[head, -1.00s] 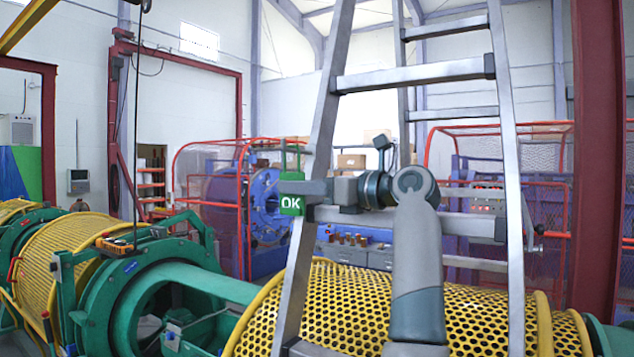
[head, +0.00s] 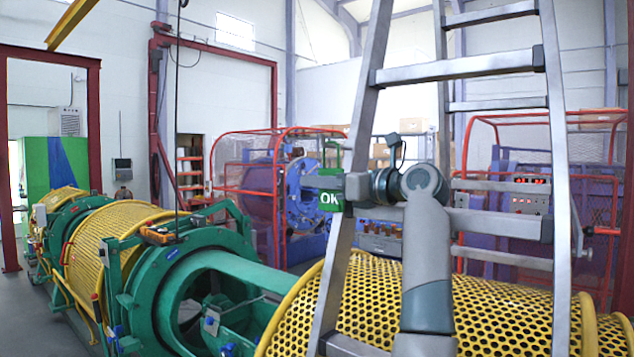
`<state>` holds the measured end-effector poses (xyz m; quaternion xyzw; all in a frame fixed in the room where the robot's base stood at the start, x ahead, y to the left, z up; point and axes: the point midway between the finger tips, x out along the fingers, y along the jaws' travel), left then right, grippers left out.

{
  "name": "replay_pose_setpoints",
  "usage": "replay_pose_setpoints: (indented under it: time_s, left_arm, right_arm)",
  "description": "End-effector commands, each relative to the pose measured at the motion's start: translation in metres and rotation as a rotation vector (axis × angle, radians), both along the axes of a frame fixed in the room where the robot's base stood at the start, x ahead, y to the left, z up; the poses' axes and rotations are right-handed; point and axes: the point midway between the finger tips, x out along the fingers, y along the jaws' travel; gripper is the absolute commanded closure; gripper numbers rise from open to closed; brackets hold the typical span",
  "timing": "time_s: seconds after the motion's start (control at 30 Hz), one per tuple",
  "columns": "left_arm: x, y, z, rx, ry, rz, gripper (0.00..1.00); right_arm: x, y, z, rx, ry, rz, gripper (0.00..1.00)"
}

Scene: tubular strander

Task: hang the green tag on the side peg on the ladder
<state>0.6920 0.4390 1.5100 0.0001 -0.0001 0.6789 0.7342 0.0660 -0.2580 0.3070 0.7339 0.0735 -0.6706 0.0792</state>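A small grey peg-like part (head: 580,248) juts from the right rail's outer side.
A yellow perforated drum (head: 490,312) lies low behind the ladder. The green machine frame (head: 235,270) and another yellow drum (head: 110,235) run to the left. Red guard fencing (head: 500,120) stands behind. Open floor (head: 35,300) shows at far left.

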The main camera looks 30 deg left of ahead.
Motion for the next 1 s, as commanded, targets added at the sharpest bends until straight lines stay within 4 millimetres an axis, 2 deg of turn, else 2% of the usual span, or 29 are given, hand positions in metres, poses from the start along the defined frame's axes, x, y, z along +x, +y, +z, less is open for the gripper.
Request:
replay_pose_setpoints:
  time_s: [0.27, 1.0]
  left_arm:
    - [0.000, 0.000, 0.002, 0.000, 0.000, 0.000, 1.00]
    - [0.000, 0.000, 0.026, 0.000, 0.000, 0.000, 1.00]
  right_arm:
    - [0.001, 0.003, 0.001, 0.003, -0.001, 0.000, 0.69]
    - [0.001, 0.004, 0.017, 0.004, -0.002, -0.002, 0.69]
